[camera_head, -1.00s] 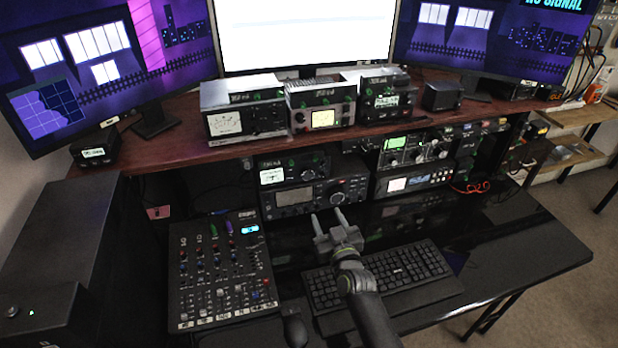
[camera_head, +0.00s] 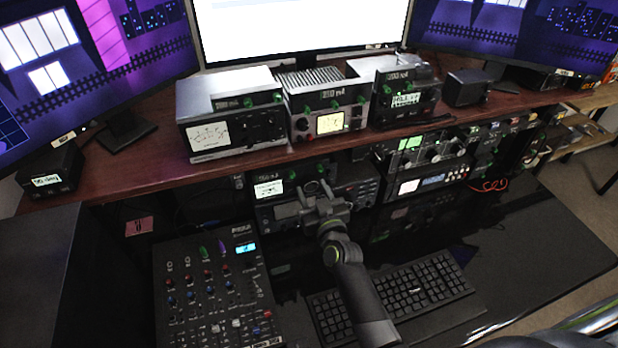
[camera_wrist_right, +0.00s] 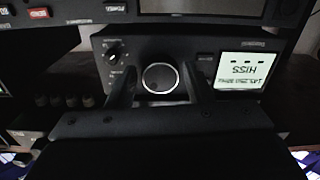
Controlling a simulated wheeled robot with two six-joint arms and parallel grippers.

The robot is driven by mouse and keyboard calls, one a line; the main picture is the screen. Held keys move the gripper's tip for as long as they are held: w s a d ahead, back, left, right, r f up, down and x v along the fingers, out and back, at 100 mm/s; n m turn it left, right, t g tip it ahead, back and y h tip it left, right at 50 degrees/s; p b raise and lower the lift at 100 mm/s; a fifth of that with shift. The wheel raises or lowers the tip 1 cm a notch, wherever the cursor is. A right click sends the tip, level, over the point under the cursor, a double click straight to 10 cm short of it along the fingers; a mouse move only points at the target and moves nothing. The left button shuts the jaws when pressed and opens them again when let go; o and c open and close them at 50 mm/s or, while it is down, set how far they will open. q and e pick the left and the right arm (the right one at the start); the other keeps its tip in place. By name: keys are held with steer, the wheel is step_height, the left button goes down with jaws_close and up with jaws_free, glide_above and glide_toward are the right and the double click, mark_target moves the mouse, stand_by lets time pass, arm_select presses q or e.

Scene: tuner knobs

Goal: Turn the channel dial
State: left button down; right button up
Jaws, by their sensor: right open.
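My right gripper (camera_head: 318,194) reaches over the keyboard to the radio gear under the shelf. In the right wrist view it (camera_wrist_right: 158,70) is open, one finger on each side of a round dark dial (camera_wrist_right: 160,78) with a bright silver ring. The dial sits between the fingers; I cannot tell whether they touch it. Whether this is the channel dial is not readable. The dial's black unit carries a lit white display (camera_wrist_right: 239,70) with upside-down text, and a smaller knob (camera_wrist_right: 115,57) with a white pointer. In the head view the unit (camera_head: 268,187) is partly covered. My left gripper is out of view.
A wooden shelf (camera_head: 110,178) with several metered radios (camera_head: 222,135) overhangs the gear. A mixer (camera_head: 205,300) lies left of my right arm, a keyboard (camera_head: 420,290) under and beside it. More radios (camera_head: 425,180) stand to the right. The desk's right part (camera_head: 540,245) is clear.

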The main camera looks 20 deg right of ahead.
steer(key=shift+w, duration=0.3)
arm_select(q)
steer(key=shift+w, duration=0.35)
arm_select(e)
steer(key=shift+r, duration=0.1)
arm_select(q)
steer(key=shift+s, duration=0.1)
arm_select(e)
steer(key=shift+s, duration=0.1)
steer(key=c, duration=0.7)
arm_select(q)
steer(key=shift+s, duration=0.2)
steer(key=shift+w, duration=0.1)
arm_select(e)
steer(key=shift+m, duration=0.3)
